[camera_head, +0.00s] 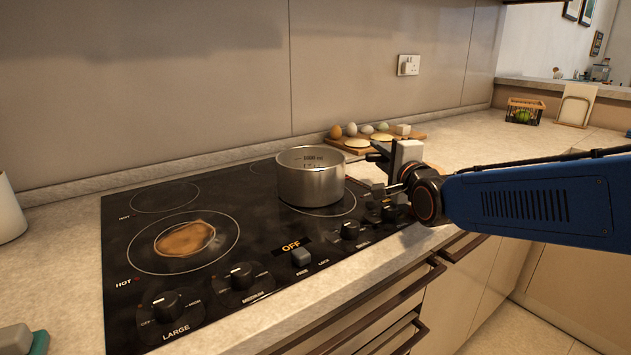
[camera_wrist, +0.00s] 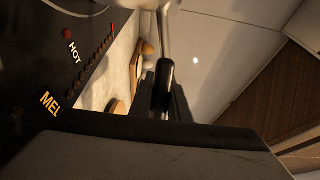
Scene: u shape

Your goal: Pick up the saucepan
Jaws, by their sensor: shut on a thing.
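The saucepan (camera_head: 310,181) is a steel pot with measuring marks inside. It sits upright on or just over the back right burner of the black cooktop (camera_head: 240,205); I cannot tell whether its base touches. My gripper (camera_head: 383,163) is at the pan's right side, shut on its handle. In the wrist view the dark handle (camera_wrist: 163,85) runs up between the fingers (camera_wrist: 165,103) to a metal stem at the top. The pan's body is mostly out of the wrist view.
A brown spill (camera_head: 185,238) lies on the front left burner. Knobs (camera_head: 166,305) line the cooktop's front edge. A wooden board (camera_head: 375,142) with eggs stands behind the gripper. A wire basket (camera_head: 524,111) is at the back right. The wall is behind; the right counter is mostly clear.

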